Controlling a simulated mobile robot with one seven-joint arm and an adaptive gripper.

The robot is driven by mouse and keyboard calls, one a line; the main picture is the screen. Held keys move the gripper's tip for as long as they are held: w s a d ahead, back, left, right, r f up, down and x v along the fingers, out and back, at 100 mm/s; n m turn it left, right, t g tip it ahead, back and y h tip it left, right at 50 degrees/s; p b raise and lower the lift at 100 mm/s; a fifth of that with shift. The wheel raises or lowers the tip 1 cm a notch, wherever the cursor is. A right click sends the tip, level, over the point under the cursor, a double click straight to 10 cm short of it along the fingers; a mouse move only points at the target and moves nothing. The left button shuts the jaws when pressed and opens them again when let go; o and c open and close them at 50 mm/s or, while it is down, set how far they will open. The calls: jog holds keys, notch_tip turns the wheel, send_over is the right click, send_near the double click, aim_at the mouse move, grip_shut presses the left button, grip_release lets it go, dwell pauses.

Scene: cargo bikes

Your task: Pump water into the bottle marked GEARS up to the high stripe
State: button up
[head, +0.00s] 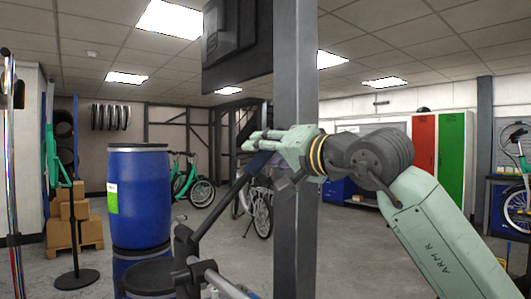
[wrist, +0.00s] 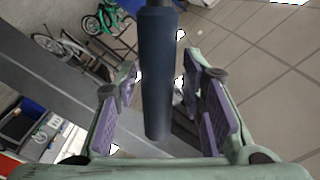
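A dark blue hand grip (wrist: 157,75) runs between the two purple-padded fingers of my gripper (wrist: 160,95) in the wrist view. Gaps show on both sides of the grip, so my gripper is open around it and apart from it. In the head view my gripper (head: 254,143) points left, with the grip (head: 261,161) just under its fingers. A dark lever (head: 222,208) slopes from the grip down left to a dark pivot (head: 186,244) near a drum top. No bottle, GEARS mark or stripe is visible in either view.
A blue barrel (head: 140,195) with a green-white label stands left of the lever. A grey column (head: 295,210) rises behind my gripper. Cardboard boxes (head: 68,225) and a post on a round black base (head: 76,279) are at left. Bikes (head: 258,210) stand on open floor behind.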

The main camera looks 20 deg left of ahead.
jog(key=shift+o, duration=0.4)
jog(key=v, duration=1.2)
jog(key=shift+f, duration=0.1)
